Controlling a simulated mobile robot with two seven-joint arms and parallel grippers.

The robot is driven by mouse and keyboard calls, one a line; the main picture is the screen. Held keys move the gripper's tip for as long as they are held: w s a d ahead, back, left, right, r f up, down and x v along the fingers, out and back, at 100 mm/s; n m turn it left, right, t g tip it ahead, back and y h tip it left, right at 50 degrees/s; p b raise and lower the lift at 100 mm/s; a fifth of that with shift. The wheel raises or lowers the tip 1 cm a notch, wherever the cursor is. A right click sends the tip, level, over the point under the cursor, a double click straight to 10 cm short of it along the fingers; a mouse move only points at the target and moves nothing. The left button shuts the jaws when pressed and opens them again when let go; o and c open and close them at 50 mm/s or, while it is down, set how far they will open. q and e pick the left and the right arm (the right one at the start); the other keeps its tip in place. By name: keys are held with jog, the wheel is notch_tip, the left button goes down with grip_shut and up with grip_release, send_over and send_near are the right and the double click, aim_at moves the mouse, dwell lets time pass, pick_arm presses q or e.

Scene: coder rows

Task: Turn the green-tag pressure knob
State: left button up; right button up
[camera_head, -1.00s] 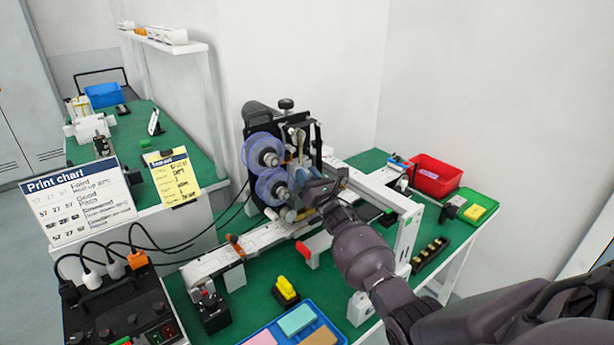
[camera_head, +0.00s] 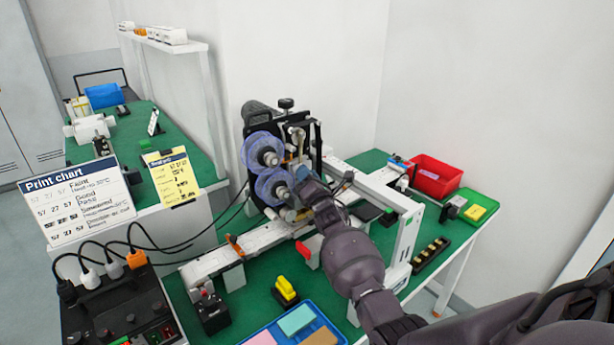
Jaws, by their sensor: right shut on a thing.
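The coder machine (camera_head: 258,119) stands on the green bench, with two bluish clear reels (camera_head: 262,150) on its front. My right gripper (camera_head: 302,182) is at the machine's front, just right of the lower reel. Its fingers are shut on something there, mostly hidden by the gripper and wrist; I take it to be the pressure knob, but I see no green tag. My left gripper is not in view.
A white conveyor (camera_head: 215,262) runs under the machine. A red bin (camera_head: 436,177) and a green tray with a yellow block (camera_head: 475,213) stand at the right. A blue tray (camera_head: 262,333), a yellow-black item (camera_head: 286,290) and a black control box (camera_head: 122,310) are in front.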

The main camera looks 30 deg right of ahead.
jog(key=m+g, duration=0.1)
jog(key=m, duration=0.1)
jog(key=m+h+p, duration=0.1)
jog(key=m, duration=0.2)
jog(key=shift+r+g+p, duration=0.1)
jog(key=shift+g+p, duration=0.2)
jog(key=shift+g, duration=0.1)
jog(key=m, duration=0.2)
jog(key=m+g+p, duration=0.1)
jog(key=m, duration=0.2)
jog(key=shift+g+h, duration=0.3)
jog(key=m+g, duration=0.1)
jog(key=m, duration=0.3)
jog(key=shift+f+g+y, duration=0.2)
jog(key=shift+g+y, duration=0.2)
jog(key=shift+m+g+y, duration=0.4)
jog(key=shift+m+y, duration=0.3)
jog(key=shift+m, duration=0.7)
jog(key=o, duration=0.6)
jog(key=shift+o, duration=0.2)
jog(key=shift+s, duration=0.15)
